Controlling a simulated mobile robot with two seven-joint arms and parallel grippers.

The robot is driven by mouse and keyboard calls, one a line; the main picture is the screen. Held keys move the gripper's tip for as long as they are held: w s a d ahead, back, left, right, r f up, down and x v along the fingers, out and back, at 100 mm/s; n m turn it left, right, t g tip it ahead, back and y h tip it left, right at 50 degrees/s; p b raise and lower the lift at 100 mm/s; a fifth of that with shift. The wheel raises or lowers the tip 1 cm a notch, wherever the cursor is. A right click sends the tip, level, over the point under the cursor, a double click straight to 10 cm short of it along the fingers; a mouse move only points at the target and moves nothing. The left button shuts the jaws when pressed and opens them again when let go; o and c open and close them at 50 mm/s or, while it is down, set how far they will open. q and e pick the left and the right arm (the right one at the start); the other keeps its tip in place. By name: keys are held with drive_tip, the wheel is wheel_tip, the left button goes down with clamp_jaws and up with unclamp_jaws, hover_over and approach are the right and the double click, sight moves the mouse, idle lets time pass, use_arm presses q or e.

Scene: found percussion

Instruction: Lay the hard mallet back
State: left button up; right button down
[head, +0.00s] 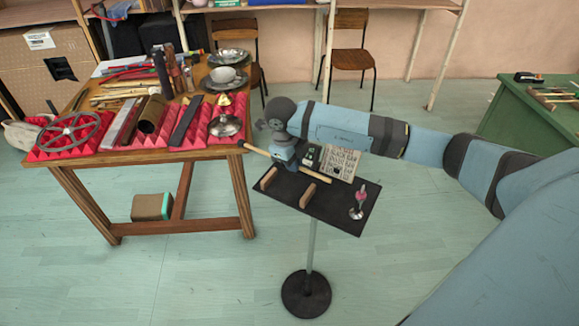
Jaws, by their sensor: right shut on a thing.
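My right gripper (285,160) is over the back left part of a small black stand-top tray (335,215). It is shut on a mallet with a pale wooden stick (318,178) and a small dark head (243,143) that points left, past the tray's edge. Two wooden rest blocks, a left one (268,178) and a right one (308,195), stand on the tray just in front of the stick. I cannot tell whether the stick touches them. The gripper's fingers are mostly hidden by the wrist. My left gripper is not in view.
A pink-topped item (360,196) stands at the tray's right side and a printed sheet (341,162) is at its back. A wooden table (190,153) on the left carries red foam (75,145), metal bars, a wheel and bowls. A green table (530,115) stands at right.

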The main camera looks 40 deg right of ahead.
drive_tip(key=shift+s+d, duration=0.1)
drive_tip(key=shift+s, duration=0.45)
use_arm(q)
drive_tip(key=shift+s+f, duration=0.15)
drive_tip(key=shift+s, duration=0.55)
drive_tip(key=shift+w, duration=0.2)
use_arm(e)
drive_tip(key=shift+w, duration=0.1)
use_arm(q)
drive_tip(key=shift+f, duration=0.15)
use_arm(e)
drive_tip(key=shift+f+b, duration=0.9)
drive_tip(key=shift+f, duration=0.05)
wheel_tip(320, 180, down, 4)
drive_tip(key=b, duration=0.2)
drive_tip(key=shift+r+b, duration=0.15)
drive_tip(key=shift+b, duration=0.15)
drive_tip(key=shift+f, duration=0.35)
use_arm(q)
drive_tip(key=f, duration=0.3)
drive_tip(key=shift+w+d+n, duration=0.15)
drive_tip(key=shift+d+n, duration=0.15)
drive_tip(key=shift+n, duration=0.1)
